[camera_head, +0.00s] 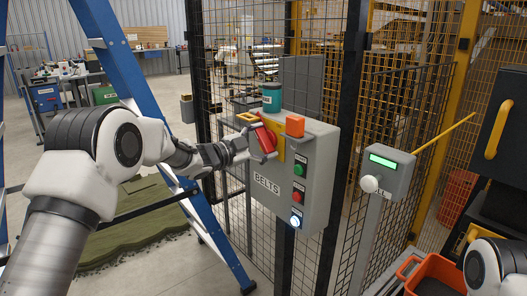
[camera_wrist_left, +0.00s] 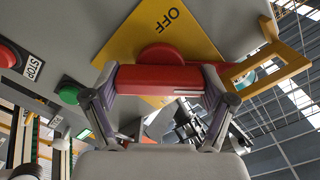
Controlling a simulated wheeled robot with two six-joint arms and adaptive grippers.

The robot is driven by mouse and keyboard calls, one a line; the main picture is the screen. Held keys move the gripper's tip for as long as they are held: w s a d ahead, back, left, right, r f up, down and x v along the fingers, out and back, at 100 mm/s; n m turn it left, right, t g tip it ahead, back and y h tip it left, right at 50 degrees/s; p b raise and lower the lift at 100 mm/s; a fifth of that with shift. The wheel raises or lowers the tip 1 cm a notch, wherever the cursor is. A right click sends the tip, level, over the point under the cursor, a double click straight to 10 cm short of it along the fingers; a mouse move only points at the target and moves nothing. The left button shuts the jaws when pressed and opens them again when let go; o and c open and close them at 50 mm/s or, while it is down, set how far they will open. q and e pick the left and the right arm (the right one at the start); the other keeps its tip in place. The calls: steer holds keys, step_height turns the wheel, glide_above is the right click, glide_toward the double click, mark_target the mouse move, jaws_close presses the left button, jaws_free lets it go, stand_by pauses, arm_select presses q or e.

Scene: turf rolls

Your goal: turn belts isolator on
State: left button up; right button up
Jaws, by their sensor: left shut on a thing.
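The belts isolator is a red handle (camera_head: 265,139) on a yellow plate (camera_head: 281,152), on the front of the grey BELTS box (camera_head: 318,185). My left gripper (camera_head: 247,147) is at the handle. In the left wrist view its two fingers (camera_wrist_left: 158,85) are shut on the red handle (camera_wrist_left: 158,79), one at each end. The word OFF shows on the yellow plate (camera_wrist_left: 190,45) beside the handle. The handle's pointing direction is hard to tell. A yellow bracket (camera_wrist_left: 270,60) sticks out near the plate. My right gripper is out of view.
The box carries a green button (camera_head: 299,170), a red button (camera_head: 297,187) and a lit round switch (camera_head: 296,222). A teal can (camera_head: 272,97) and an orange block (camera_head: 295,125) stand on top. A grey post panel (camera_head: 388,170) stands right. A blue ladder (camera_head: 125,75) is near my left arm.

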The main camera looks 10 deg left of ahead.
arm_select(q)
steer(key=m+b, duration=0.5)
steer(key=shift+f, duration=0.25)
steer(key=shift+r+m+b, duration=0.1)
steer(key=shift+m+b, duration=1.35)
steer(key=shift+m, duration=0.45)
steer(key=o, duration=1)
steer(key=v, duration=1.2)
